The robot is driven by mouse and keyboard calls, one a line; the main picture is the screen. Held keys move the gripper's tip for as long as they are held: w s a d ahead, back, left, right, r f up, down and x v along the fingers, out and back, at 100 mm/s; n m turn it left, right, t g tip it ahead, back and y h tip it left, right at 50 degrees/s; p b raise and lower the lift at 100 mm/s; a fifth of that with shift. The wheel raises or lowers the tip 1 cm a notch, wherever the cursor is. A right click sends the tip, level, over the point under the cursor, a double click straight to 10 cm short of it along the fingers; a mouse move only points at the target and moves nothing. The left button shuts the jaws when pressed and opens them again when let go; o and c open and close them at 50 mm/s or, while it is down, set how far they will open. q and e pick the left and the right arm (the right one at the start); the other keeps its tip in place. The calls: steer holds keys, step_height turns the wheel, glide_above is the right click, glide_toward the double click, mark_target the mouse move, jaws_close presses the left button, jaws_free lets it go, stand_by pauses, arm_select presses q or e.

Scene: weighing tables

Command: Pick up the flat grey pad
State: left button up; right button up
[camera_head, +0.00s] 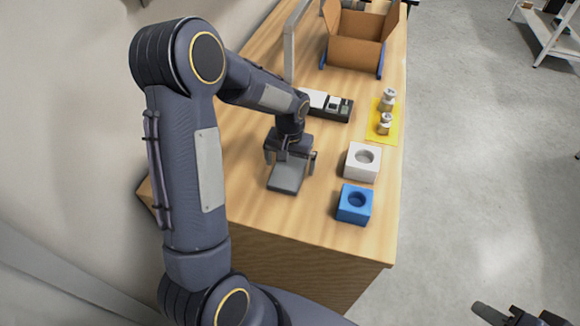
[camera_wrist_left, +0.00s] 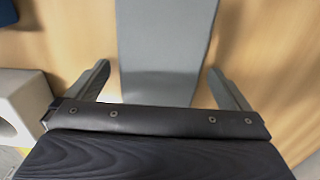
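The flat grey pad (camera_head: 286,177) lies on the wooden table below my left gripper (camera_head: 290,159). The left gripper points down and is open. In the left wrist view the pad (camera_wrist_left: 165,50) runs between its two fingers (camera_wrist_left: 160,88), with a gap on each side. The pad's near end is hidden behind the gripper body. My right gripper (camera_head: 520,314) is at the bottom right corner of the head view, partly cut off. Its fingers look apart and empty, over the floor.
A blue block (camera_head: 354,204) and a white block (camera_head: 361,162), each with a round hole, stand right of the pad. Behind are a black tray (camera_head: 340,114), a yellow mat (camera_head: 378,134) with two jars, and an open cardboard box (camera_head: 352,52). The table front is clear.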

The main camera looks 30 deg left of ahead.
arm_select(q)
steer(key=c, duration=1)
